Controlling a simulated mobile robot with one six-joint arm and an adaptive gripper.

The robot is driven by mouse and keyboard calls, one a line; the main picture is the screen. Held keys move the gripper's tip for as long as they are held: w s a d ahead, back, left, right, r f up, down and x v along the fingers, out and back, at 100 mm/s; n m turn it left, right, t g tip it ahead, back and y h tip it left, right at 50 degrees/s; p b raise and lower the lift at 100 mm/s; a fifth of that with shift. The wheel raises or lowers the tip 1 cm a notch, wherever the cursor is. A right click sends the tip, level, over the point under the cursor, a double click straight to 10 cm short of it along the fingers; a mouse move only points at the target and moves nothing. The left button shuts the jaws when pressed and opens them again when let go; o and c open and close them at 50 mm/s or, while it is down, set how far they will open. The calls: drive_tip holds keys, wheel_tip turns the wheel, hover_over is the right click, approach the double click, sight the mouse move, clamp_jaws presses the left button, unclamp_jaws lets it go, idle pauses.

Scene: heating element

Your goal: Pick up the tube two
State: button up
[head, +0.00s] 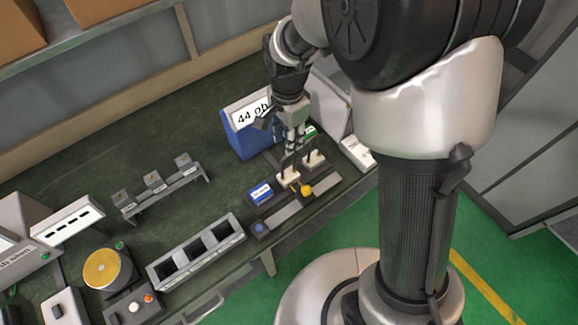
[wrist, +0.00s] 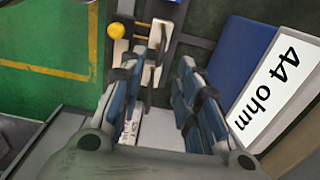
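My gripper (head: 293,140) hangs over the right part of the green bench, in front of a blue box labelled "44 ohm" (head: 246,128). In the wrist view my gripper (wrist: 170,75) has its fingers apart, with no object clearly held between them. Below it in the head view are two white blocks, one nearer (head: 288,179) and one farther (head: 314,158), with dark upright parts by them. I cannot tell which thing is tube two; no tube carries a readable mark.
A yellow knob (head: 306,190) and a blue meter (head: 261,193) sit close to the white blocks. A three-slot grey holder (head: 197,252) and a small rack with three grey blocks (head: 156,188) stand to the left. Bench surface between rack and blue box is clear.

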wheel_tip(320, 180, down, 8)
drive_tip(key=shift+w+d+r+b, duration=0.1)
drive_tip(key=shift+r+b, duration=0.15)
drive_tip(key=shift+b, duration=0.65)
drive_tip(key=b, duration=0.2)
hover_over(288, 175)
wheel_tip(288, 175, down, 5)
drive_tip(key=shift+f, duration=0.1)
drive_tip(key=shift+c, duration=0.2)
clamp_jaws()
